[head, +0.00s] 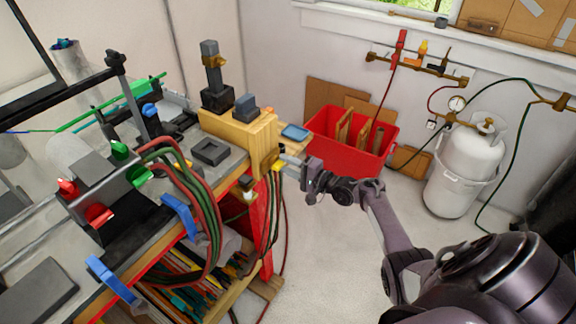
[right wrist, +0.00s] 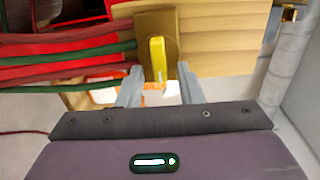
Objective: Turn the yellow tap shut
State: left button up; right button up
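The yellow tap (right wrist: 158,59) shows in the right wrist view as an upright yellow lever on a brass plate (right wrist: 175,24). The plate is fixed to the end of a wooden block (right wrist: 225,38). In the head view the tap (head: 277,167) is a small yellow spot at the bench corner, partly hidden by my gripper. My right gripper (right wrist: 160,80) is open, with one finger on each side of the lever's lower end and a gap showing on both sides. It also shows in the head view (head: 282,159). My left gripper is in neither view.
Red and green hoses (right wrist: 65,50) run in from the left towards the brass plate. The bench (head: 230,168) holds a torch and clamps. A red bin (head: 345,155) stands behind my right arm, and a white gas cylinder (head: 465,165) stands to the right. The floor between is clear.

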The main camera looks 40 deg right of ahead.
jog(key=v, duration=0.7)
jog(key=shift+s+b, duration=0.3)
jog(key=shift+s, duration=0.05)
jog(key=shift+d, duration=0.1)
